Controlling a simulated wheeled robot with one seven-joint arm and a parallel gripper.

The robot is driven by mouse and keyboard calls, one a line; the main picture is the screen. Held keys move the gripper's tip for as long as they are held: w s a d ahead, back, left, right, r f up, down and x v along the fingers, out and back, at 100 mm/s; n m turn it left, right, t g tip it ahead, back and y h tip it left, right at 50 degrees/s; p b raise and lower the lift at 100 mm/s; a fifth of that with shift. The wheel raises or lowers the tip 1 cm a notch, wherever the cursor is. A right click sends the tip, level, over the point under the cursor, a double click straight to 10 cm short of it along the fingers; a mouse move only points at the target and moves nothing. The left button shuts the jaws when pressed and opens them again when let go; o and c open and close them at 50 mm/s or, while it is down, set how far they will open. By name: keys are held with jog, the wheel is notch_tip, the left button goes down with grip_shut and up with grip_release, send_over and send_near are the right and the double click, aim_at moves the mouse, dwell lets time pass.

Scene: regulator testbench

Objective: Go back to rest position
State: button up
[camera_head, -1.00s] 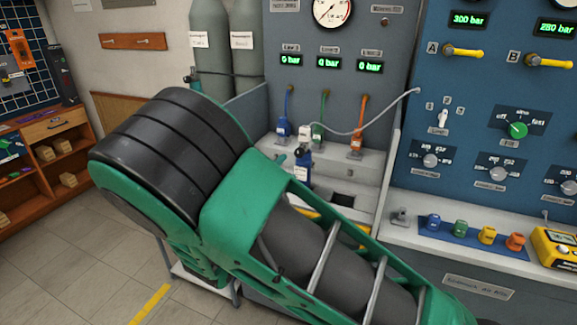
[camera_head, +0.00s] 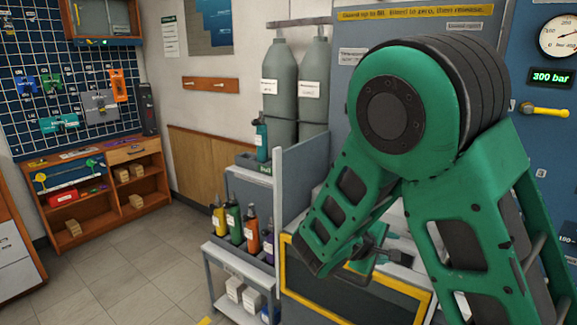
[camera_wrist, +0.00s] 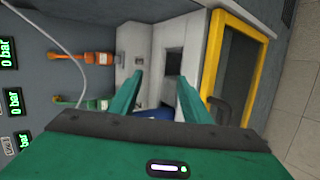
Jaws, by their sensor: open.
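My gripper (camera_wrist: 160,82) shows in the wrist view as two green fingers spread apart, with a clear gap at their tips. A blue thing (camera_wrist: 155,113) shows low between the fingers, partly hidden by my gripper body; I cannot tell whether it is touched. Beyond the tips is the pale bench top with a dark square opening (camera_wrist: 174,62). In the head view my green arm is bent, with its elbow high and its forearm reaching down in front of the bench. The gripper end there is small and partly hidden.
A yellow-framed dark panel (camera_head: 350,288) is below my forearm. A cart (camera_head: 226,262) with several coloured bottles stands left of it. Grey cylinders (camera_head: 279,90) stand behind. Floor at left is free.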

jog(key=s+d+m+g+y, duration=0.3)
jog(key=s+d+m+y, duration=0.15)
jog(key=s, duration=0.35)
jog(key=s+a+r+m+y, duration=0.3)
jog(key=s+r+m+y, duration=0.15)
jog(key=s+r, duration=0.45)
jog(key=s+d+f+m+g, duration=0.1)
jog(key=s+d+m+g, duration=0.1)
jog(key=s+d, duration=0.3)
jog(key=s+d+f+m+g, duration=0.1)
jog(key=s+d+m, duration=0.3)
jog(key=s, duration=0.9)
jog(key=shift+s+d+f+g, duration=0.2)
jog(key=shift+d+f+g, duration=0.15)
jog(key=shift+d+g, duration=0.55)
jog(key=shift+d, duration=0.15)
jog(key=shift+w+f, duration=0.25)
jog(key=shift+w, duration=0.4)
